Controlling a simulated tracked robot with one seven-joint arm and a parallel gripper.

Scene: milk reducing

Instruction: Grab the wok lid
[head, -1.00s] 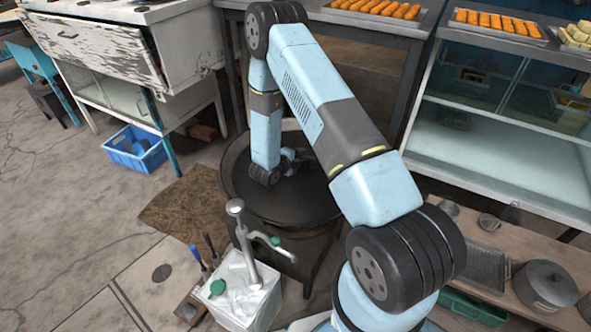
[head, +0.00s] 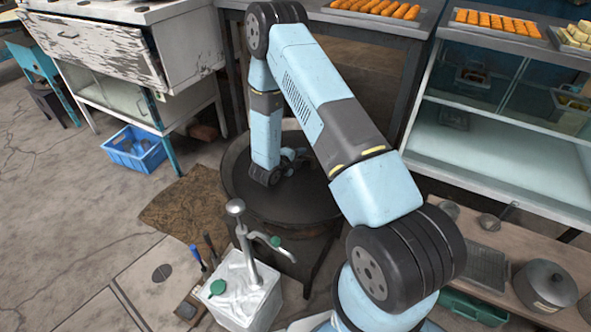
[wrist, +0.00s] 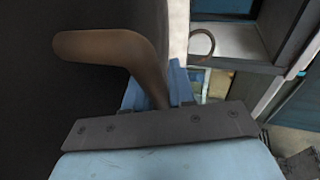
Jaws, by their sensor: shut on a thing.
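A wide, dark, round wok (head: 300,206) sits on a stand in the middle of the head view. My arm reaches down over it, and my gripper (head: 292,160) is low at its far side, partly hidden by my arm. In the wrist view a brown, bent handle (wrist: 100,46) comes up between the blue fingers of my gripper (wrist: 156,90), which is shut on it. A dark surface (wrist: 30,110) fills the left of that view. It appears to be the wok lid, but its edge against the wok is hard to make out.
A white bin (head: 240,292) with a pump stands in front of the wok. A peeling white cabinet (head: 85,45) and blue crate (head: 134,150) are at left. A glass case (head: 500,140) and a bench with a lidded pot (head: 546,284) are at right.

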